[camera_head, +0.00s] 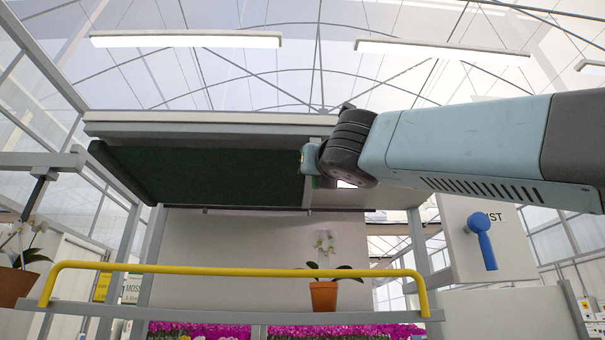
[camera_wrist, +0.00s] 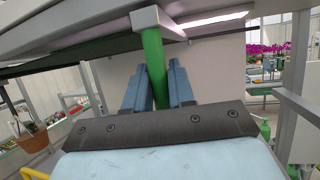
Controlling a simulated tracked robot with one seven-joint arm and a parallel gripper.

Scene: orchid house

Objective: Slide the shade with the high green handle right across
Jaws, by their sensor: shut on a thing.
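The shade (camera_head: 205,172) is a dark green panel under the pale frame of a raised stand in the head view. It covers the left and middle of the opening, and a lighter stretch shows to its right. The green handle (camera_wrist: 154,60) hangs from a grey block at the shade's edge in the wrist view. My gripper (camera_wrist: 160,82) is shut on the handle, with one blue finger on each side of it. In the head view my gripper (camera_head: 310,160) is at the shade's right edge, and the arm hides most of the handle.
A yellow rail (camera_head: 240,267) runs across the front, below the shade. A potted orchid (camera_head: 323,293) stands behind it. A white box with a blue lever (camera_head: 482,242) is at the right. Another potted orchid (camera_head: 14,284) is at the far left.

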